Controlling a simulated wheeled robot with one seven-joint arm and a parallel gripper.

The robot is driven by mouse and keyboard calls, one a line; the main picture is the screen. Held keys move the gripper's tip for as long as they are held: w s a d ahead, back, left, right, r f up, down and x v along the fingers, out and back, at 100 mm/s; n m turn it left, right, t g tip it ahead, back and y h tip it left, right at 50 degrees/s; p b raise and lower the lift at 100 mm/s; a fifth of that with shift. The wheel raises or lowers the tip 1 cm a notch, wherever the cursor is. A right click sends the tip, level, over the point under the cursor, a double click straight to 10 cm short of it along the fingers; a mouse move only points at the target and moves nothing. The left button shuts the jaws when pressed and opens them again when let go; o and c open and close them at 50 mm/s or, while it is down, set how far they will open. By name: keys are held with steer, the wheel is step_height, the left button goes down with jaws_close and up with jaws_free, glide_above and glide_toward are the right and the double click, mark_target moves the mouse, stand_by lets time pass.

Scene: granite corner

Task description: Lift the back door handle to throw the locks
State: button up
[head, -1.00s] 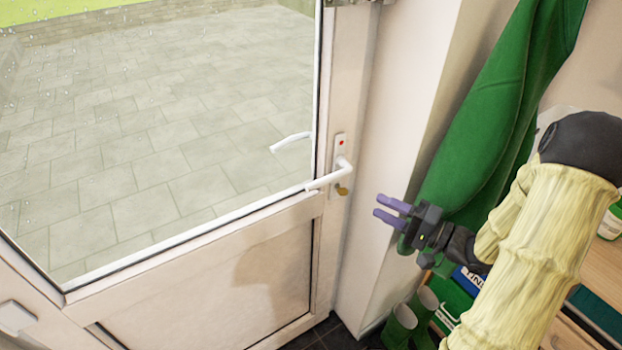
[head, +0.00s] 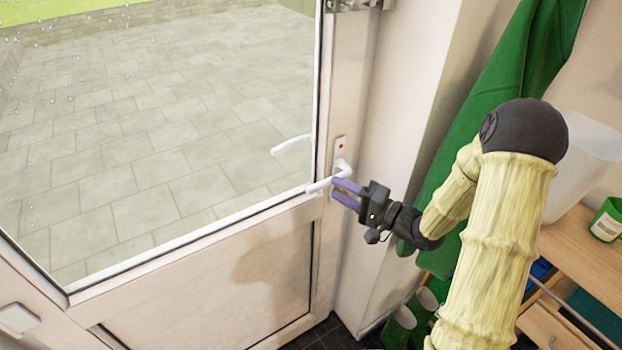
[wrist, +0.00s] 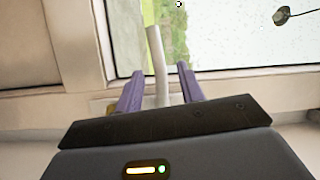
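The back door (head: 215,265) is white with a large glass pane and looks shut. Its white lever handle (head: 322,186) sticks out to the left from a plate with a red mark (head: 340,146). My gripper (head: 338,190) is at the handle's right part, with its purple fingers apart. In the wrist view the handle (wrist: 157,65) runs up between the two open fingers (wrist: 160,90), with a gap to each side. I cannot tell whether a finger touches it. The lock area below the handle is hidden behind my gripper in the head view.
A green coat (head: 490,110) hangs on the wall to the right. Green boots (head: 405,320) stand on the floor below. A wooden bench (head: 575,255) with a green tin (head: 606,222) is at the right. The space left of the handle is clear.

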mark_target(329, 185)
steer(key=x, duration=0.6)
steer(key=shift+a+p, duration=0.15)
steer(key=shift+p, duration=0.2)
